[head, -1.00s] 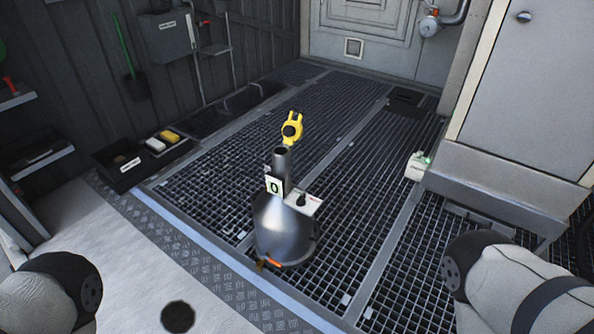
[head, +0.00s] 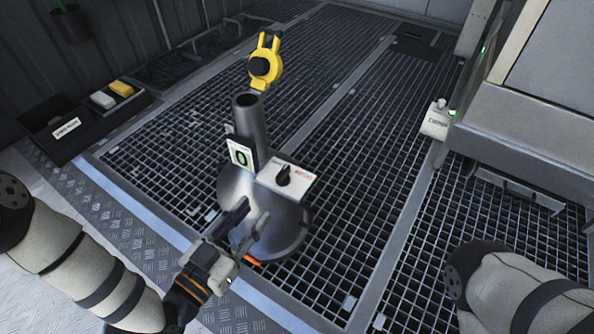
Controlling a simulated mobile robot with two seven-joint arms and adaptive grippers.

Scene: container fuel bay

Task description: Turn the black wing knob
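The black wing knob (head: 283,175) sits on a small white panel (head: 291,184) on the right side of a grey metal pedestal with a round domed base (head: 285,235). My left gripper (head: 248,222) is over the front of the base, below and left of the knob and apart from it. Its two fingers are spread, with nothing between them. My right arm shows at the lower right, but its gripper is not in view.
A black tray (head: 75,138) with a yellow and a white block lies left. A white box (head: 436,121) stands right.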

